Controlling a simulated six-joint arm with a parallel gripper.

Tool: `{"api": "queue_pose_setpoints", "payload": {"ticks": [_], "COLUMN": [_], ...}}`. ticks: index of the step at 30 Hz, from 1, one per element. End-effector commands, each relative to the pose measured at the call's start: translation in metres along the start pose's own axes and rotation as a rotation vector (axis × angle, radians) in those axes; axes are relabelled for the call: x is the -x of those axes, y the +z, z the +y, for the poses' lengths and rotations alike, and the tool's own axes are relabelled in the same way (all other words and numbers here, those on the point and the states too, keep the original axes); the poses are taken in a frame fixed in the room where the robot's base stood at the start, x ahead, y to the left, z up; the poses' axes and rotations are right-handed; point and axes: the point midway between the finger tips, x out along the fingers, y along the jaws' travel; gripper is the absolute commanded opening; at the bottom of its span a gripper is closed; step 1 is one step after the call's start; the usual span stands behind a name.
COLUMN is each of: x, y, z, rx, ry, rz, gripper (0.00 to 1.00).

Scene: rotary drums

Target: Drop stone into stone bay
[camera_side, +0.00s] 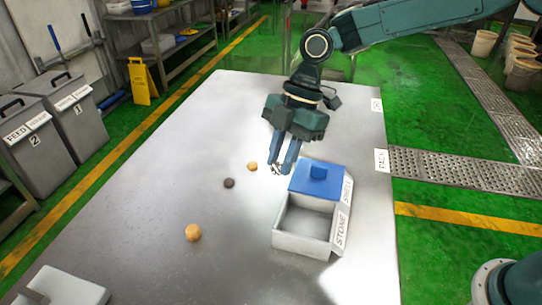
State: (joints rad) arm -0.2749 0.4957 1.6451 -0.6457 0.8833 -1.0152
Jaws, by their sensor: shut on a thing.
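My gripper (279,170) points down over the table, just left of the blue lid. It is shut on a small greyish stone (277,169), mostly hidden by the fingers. The stone bay (288,243) is the near, open compartment of a white box, with a STONE label on its right side. It looks empty. The gripper is behind and to the left of this bay, not over it.
A blue lid (317,179) with a raised knob covers the far compartment, labelled SHELL. Two tan balls (252,166) (193,232) and a dark ball (229,183) lie left of the box. A white container (65,287) stands at the near left. The table's left side is mostly clear.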

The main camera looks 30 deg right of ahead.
Motion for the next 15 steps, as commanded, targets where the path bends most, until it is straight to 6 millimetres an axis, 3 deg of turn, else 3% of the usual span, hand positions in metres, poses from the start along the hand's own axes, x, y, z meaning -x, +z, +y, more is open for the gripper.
{"api": "queue_pose_setpoints", "payload": {"ticks": [9, 15], "x": [-0.01, -0.015], "y": [0.034, 0.047], "z": [-0.046, -0.064], "rx": [0.003, 0.009], "ry": [-0.002, -0.003], "rz": [0.0, 0.0], "gripper": [0.01, 0.01]}}
